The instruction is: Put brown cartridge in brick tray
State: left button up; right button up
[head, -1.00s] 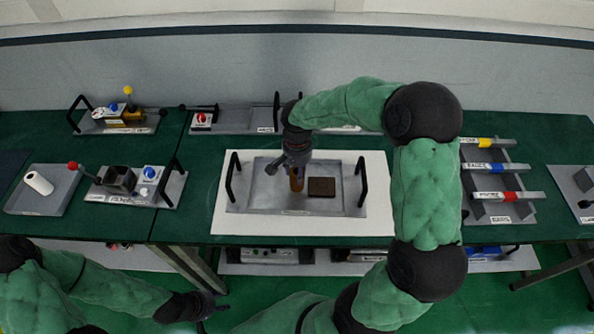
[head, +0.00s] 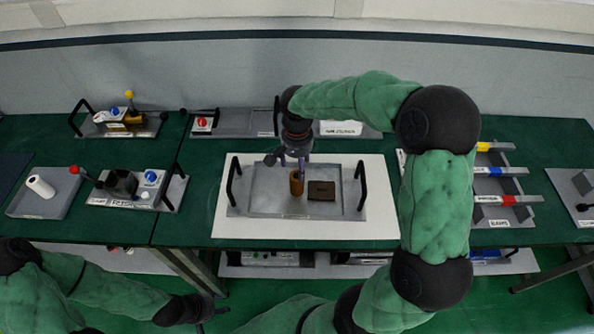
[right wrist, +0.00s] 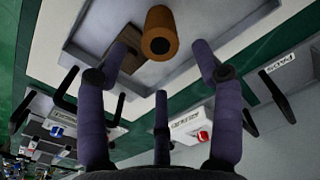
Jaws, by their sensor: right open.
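The brown cartridge (head: 296,185), an orange-brown cylinder with a dark hole in its end, stands upright in the grey tray (head: 262,178) with black handles. It also shows in the right wrist view (right wrist: 161,30). A dark brown brick (head: 322,190) lies in the tray just right of the cartridge and is partly hidden by a finger in the right wrist view (right wrist: 128,42). My right gripper (head: 299,160) is open above the cartridge, with its fingers spread and clear of it. My left gripper (head: 208,306) hangs in front of the table; its jaws are too small to read.
The tray sits on a white board (head: 335,229). A grey tray with a white roll (head: 41,187) and a lever box (head: 120,187) stand to the left. A rack with coloured bars (head: 500,190) stands to the right. Low trays line the back.

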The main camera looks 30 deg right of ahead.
notch_tip(320, 180, up, 6)
jog(key=shift+r+p, duration=0.15)
jog(key=shift+p, duration=0.25)
